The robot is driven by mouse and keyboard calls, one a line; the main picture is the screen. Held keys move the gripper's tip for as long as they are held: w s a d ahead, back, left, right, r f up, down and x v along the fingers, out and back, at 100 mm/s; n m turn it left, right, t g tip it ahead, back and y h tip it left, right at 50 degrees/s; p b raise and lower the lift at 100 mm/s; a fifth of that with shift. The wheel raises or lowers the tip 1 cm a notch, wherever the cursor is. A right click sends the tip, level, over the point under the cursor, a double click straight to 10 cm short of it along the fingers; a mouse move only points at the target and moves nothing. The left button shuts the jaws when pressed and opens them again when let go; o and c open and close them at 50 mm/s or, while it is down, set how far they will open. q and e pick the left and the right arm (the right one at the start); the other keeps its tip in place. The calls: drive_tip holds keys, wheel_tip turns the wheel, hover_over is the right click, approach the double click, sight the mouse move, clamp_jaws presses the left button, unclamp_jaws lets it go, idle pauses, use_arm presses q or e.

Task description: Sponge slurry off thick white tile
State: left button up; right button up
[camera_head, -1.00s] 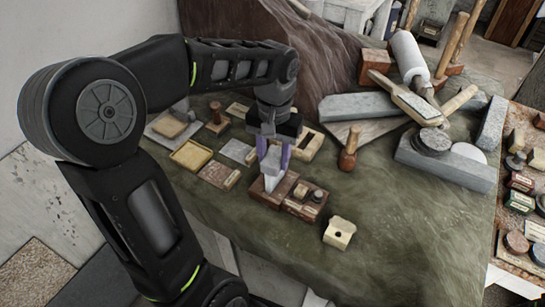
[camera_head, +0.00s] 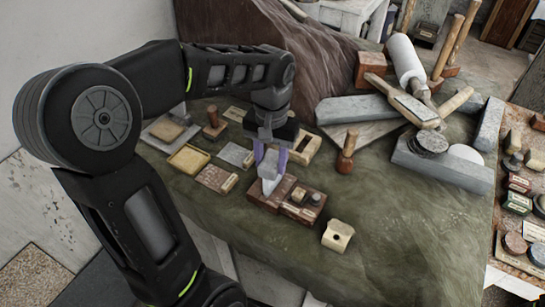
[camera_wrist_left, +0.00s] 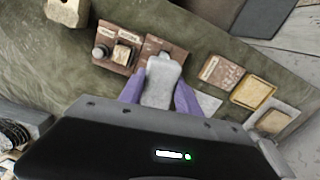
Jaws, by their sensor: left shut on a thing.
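My left gripper (camera_head: 270,163) is shut on a pale grey-white block (camera_head: 271,183), held between its purple fingers. The wrist view shows the block (camera_wrist_left: 161,82) with its narrower end over a reddish-brown tile (camera_wrist_left: 153,46). In the head view it is low over that brown tile (camera_head: 262,200); I cannot tell whether they touch. I cannot tell which piece is the thick white tile, or whether the held block is the sponge. No slurry can be made out. My right gripper is not in view.
A brown tray with small pieces (camera_head: 303,205) adjoins the brown tile on the right. A cream block with a hole (camera_head: 338,235) stands near the front edge. A yellow-rimmed tray (camera_head: 188,159) lies left. A wooden-handled stamp (camera_head: 347,150) and stone slabs (camera_head: 444,165) stand right.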

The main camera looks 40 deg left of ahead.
sight(266, 170)
use_arm(q)
drive_tip(key=shift+s+d, duration=0.2)
drive_tip(key=shift+s, duration=0.35)
drive_tip(key=shift+s+d, duration=0.15)
drive_tip(key=shift+s, duration=0.4)
drive_tip(key=shift+s+d, duration=0.15)
drive_tip(key=shift+s, duration=0.4)
drive_tip(key=shift+w, duration=0.1)
drive_tip(key=shift+w+a+r, duration=0.1)
drive_tip(key=shift+w+a, duration=0.1)
drive_tip(key=shift+w, duration=0.3)
drive_tip(key=shift+w+a, duration=0.15)
drive_tip(key=shift+w, duration=0.35)
drive_tip(key=shift+w, duration=0.2)
drive_tip(key=shift+w+a+p, duration=0.3)
drive_tip(key=shift+w, duration=0.6)
